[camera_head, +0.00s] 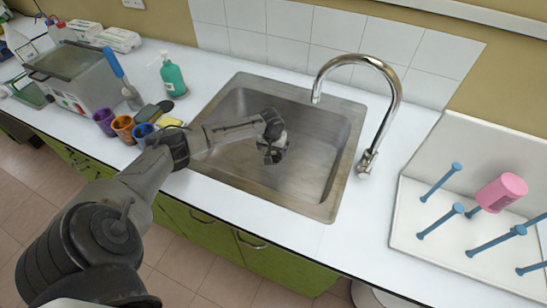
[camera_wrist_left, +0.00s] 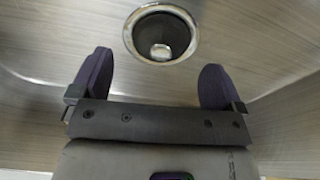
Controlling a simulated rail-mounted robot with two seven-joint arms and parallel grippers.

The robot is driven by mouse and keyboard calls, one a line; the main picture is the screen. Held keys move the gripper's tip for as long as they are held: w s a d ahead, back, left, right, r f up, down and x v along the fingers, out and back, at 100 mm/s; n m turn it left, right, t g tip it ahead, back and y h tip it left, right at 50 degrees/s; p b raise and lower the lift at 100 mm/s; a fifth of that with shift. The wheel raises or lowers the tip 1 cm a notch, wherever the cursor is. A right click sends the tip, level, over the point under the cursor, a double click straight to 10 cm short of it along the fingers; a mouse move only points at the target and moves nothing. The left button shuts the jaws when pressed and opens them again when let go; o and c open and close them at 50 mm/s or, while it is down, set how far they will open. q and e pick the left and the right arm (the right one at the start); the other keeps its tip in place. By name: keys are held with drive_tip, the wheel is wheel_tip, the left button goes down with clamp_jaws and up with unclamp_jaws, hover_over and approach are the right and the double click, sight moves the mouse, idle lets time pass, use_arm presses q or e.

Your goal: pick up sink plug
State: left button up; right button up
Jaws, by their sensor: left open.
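My left gripper (camera_head: 273,152) reaches down into the steel sink (camera_head: 225,165), over the middle of its basin. In the left wrist view its two dark fingers (camera_wrist_left: 155,80) stand wide apart with nothing between them. A round shiny drain ring (camera_wrist_left: 161,12) lies ahead of the fingers in the sink floor. Inside its dark well is a small bright round part (camera_wrist_left: 160,50); I cannot tell whether this is the sink plug or the bottom of the drain. In the head view the gripper largely hides the drain. My right gripper is not in view.
A chrome tap (camera_head: 385,85) arches at the sink's right rear. A green soap bottle (camera_head: 172,77), an orange cup (camera_head: 123,127) and other cups stand left of the sink.

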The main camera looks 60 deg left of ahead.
sight(273, 152)
use_arm(q)
drive_tip(key=shift+w+a+f+b, duration=0.15)
drive_tip(key=shift+f+b, duration=0.15)
drive_tip(key=shift+f, duration=0.45)
drive_tip(key=shift+w+a+f+b, duration=0.1)
drive_tip(key=shift+f+b, duration=0.15)
drive_tip(key=shift+f, duration=0.5)
drive_tip(key=shift+w+a+f+b, duration=0.15)
drive_tip(key=shift+f+b, duration=0.15)
drive_tip(key=shift+f, duration=0.45)
drive_tip(key=shift+s, duration=0.1)
drive_tip(key=c, duration=0.9)
